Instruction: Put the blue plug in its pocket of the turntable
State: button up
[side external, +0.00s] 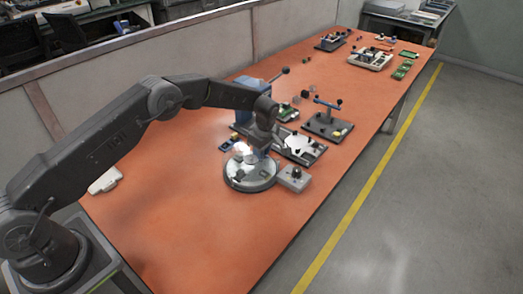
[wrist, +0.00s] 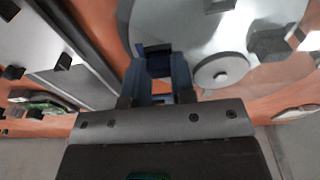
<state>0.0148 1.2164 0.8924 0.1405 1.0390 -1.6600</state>
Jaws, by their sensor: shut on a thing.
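The turntable (side external: 236,184) is a round, pale grey disc on the orange bench, below my gripper (side external: 258,150). In the wrist view the turntable (wrist: 190,18) fills the top centre and right, with grey blocks and a round grey piece on it. My gripper (wrist: 158,74) is shut on the blue plug (wrist: 158,63), which shows as a dark blue block between the fingers. The plug appears over the turntable's edge region; I cannot tell its height. The fingers hide part of it. In the side view glare hides the plug, and I cannot make out its pocket.
A grey box with a black knob (side external: 293,179) stands right of the turntable. A fixture plate (side external: 315,153) lies close behind it, and a lever clamp (side external: 328,122) stands farther back. A blue machine (side external: 248,91) is behind my arm. The near bench is clear.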

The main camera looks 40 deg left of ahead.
jog(key=shift+f, duration=0.2)
dwell(0.7)
jog(key=o, duration=1)
jog(key=shift+c, duration=0.2)
jog(key=shift+s, duration=0.1)
jog(key=c, duration=0.4)
jog(key=shift+o, duration=0.2)
jog(key=shift+r, duration=3.55)
